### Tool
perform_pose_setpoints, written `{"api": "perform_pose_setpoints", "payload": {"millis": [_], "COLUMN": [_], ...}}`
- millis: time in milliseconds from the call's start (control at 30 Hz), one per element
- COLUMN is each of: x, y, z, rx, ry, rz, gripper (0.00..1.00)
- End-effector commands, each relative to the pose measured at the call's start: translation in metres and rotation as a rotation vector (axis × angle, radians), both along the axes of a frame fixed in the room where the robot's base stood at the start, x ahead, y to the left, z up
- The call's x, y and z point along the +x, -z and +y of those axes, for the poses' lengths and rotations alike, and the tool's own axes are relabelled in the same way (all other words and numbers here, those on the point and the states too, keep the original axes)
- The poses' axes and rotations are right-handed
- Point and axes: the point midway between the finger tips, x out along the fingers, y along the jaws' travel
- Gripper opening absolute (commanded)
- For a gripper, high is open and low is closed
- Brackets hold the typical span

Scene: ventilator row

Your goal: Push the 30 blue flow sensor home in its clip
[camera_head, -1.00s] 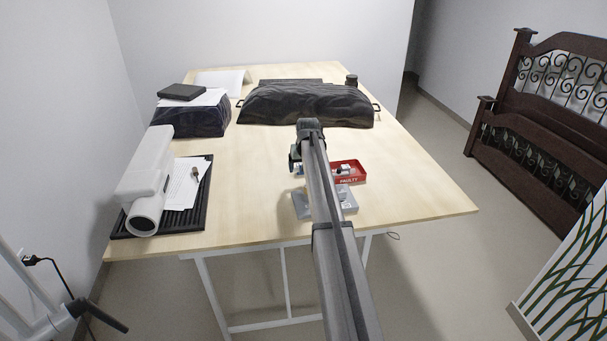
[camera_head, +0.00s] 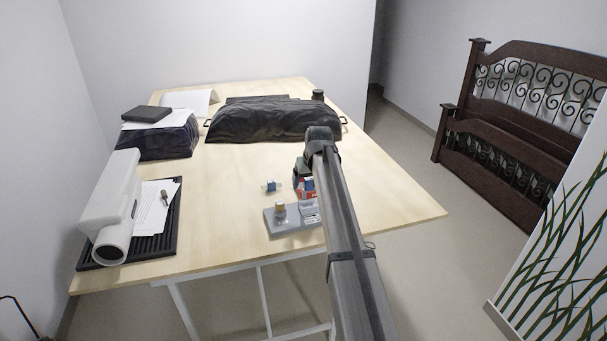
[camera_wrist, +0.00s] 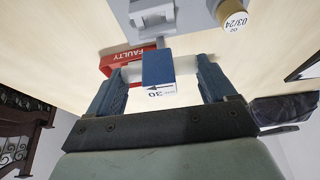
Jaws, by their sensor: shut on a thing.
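My gripper (camera_wrist: 160,88) is shut on the blue flow sensor (camera_wrist: 158,68), holding it by the ends of its white tube. Its label with "30" and an arrow appears upside down in the wrist view.
A red tray marked FAULTY (camera_wrist: 112,66) is close behind the sensor. A gold-capped cylinder dated 03/24 (camera_wrist: 234,18) stands on the base. Another small blue-and-white part (camera_head: 271,186) lies on the table left of my gripper.

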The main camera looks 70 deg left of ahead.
Motion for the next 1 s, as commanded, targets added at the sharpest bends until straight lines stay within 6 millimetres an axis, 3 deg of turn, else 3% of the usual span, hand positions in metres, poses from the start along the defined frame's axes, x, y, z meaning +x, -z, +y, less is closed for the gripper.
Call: {"api": "perform_pose_setpoints", "payload": {"millis": [267,733,1000], "x": [0.000,0.000,0.000], "y": [0.005,0.039,0.048], "z": [0.002,0.002,0.002], "rx": [-0.003,-0.004,-0.002], "ry": [-0.036,-0.035,-0.035], "rz": [-0.013,-0.013,-0.013], "gripper": [0.55,0.55,0.55]}}
